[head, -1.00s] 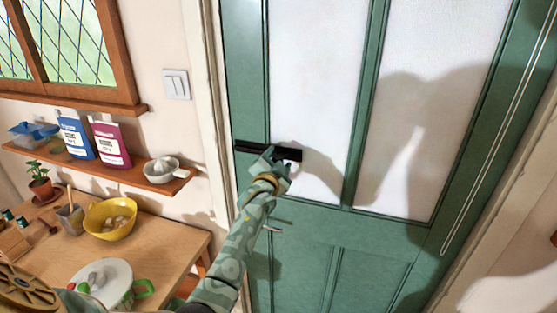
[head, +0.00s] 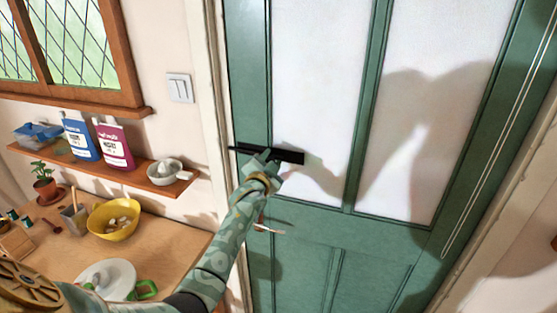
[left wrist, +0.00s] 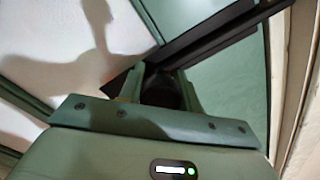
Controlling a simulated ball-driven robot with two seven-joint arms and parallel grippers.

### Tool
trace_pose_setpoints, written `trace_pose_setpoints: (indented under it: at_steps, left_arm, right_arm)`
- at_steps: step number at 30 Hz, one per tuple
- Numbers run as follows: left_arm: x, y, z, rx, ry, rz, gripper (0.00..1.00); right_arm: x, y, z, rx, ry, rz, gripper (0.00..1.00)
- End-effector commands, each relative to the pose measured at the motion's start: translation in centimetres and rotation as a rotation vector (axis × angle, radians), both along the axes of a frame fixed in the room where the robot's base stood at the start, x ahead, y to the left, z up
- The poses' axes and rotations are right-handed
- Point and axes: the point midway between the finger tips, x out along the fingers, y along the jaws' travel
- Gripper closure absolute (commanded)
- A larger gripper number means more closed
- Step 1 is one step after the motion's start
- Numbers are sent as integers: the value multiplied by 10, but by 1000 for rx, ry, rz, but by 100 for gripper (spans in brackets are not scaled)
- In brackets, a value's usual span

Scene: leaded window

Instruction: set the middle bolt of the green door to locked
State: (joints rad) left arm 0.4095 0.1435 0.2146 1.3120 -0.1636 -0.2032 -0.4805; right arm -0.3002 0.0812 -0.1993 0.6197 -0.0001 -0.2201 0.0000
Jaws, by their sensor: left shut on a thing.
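The green door (head: 300,232) fills the right half of the head view. Its middle bolt (head: 291,156) is a black bar lying across the door's left side at mid height. The bolt's thin left end meets the door's left edge, by the pale frame. My left gripper (head: 262,161) is shut on the bolt's knob, which my fingers mostly hide. In the left wrist view, a dark knob sits between the fingers (left wrist: 162,88), with the black bar (left wrist: 225,32) running to the upper right. My right gripper is not in view.
A door handle (head: 268,229) is below my left forearm. At left are a wooden shelf (head: 130,172) with bottles and a white juicer, and a table (head: 165,240) with a yellow bowl (head: 113,219) and a white lidded pot. A light switch (head: 179,88) is on the wall.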

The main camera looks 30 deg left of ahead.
Motion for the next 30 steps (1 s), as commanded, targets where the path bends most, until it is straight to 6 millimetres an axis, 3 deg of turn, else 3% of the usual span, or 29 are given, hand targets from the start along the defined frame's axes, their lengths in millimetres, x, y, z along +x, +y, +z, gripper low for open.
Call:
trace_pose_setpoints:
  at_steps: [5,6,8,9,20,23,30]
  left_arm:
    - [-1,4,0,-3,-2,6,100]
    - [-1,4,0,-3,-2,6,64]
    - [-1,4,0,-3,-2,6,47]
    - [-1,3,0,-3,-2,6,44]
    - [-7,0,-1,-2,-1,4,44]
    - [-21,-4,-1,-2,-1,4,44]
    - [-82,-21,-3,-2,0,5,44]
  right_arm:
    - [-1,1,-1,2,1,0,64]
    - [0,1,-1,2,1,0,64]
    - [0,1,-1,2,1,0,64]
    - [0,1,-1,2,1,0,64]
    - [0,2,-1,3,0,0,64]
    - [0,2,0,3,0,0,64]
    - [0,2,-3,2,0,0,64]
